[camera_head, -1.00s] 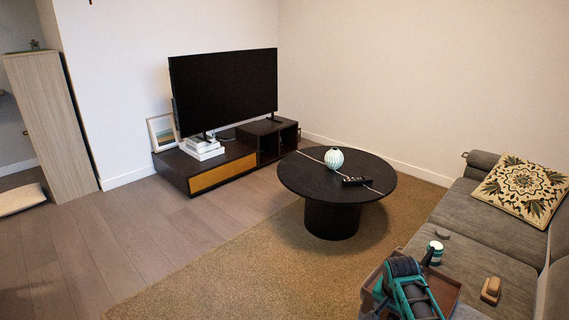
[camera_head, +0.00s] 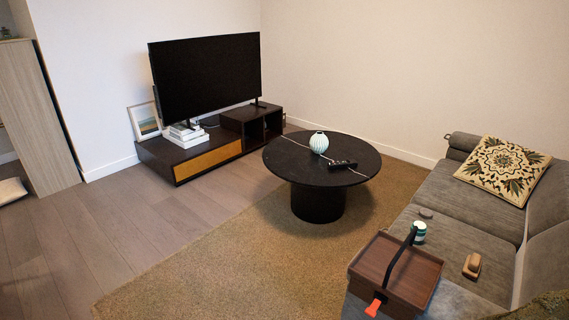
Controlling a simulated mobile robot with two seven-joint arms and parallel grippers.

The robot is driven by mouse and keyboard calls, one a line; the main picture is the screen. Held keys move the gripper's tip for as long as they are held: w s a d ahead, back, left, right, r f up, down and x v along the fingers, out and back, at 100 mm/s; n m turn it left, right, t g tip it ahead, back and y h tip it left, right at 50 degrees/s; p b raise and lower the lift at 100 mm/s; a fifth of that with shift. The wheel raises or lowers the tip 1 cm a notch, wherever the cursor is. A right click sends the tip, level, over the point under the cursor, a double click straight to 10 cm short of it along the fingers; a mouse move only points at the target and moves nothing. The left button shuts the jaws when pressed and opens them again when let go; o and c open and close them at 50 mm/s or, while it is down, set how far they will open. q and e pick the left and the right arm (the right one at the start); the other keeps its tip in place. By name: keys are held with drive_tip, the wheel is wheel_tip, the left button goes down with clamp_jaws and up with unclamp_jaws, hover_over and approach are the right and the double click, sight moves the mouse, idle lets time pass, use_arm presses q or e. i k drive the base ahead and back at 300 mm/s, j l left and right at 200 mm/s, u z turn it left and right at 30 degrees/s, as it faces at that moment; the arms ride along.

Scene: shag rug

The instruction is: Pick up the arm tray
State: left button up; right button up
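The arm tray (camera_head: 412,261) is a shallow brown wooden tray with raised sides at the lower right, on the near end of the grey sofa. I cannot tell whether bar and orange piece belong to the tray. No gripper of mine is clearly visible, and nothing clearly grips the tray.
On the grey sofa (camera_head: 440,227) are a green-and-white cup (camera_head: 419,232), a tan wooden object (camera_head: 472,265) and a patterned cushion (camera_head: 502,170). The rug (camera_head: 215,260) is clear.

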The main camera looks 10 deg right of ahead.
sight(389, 268)
drive_tip(key=z, duration=1.05)
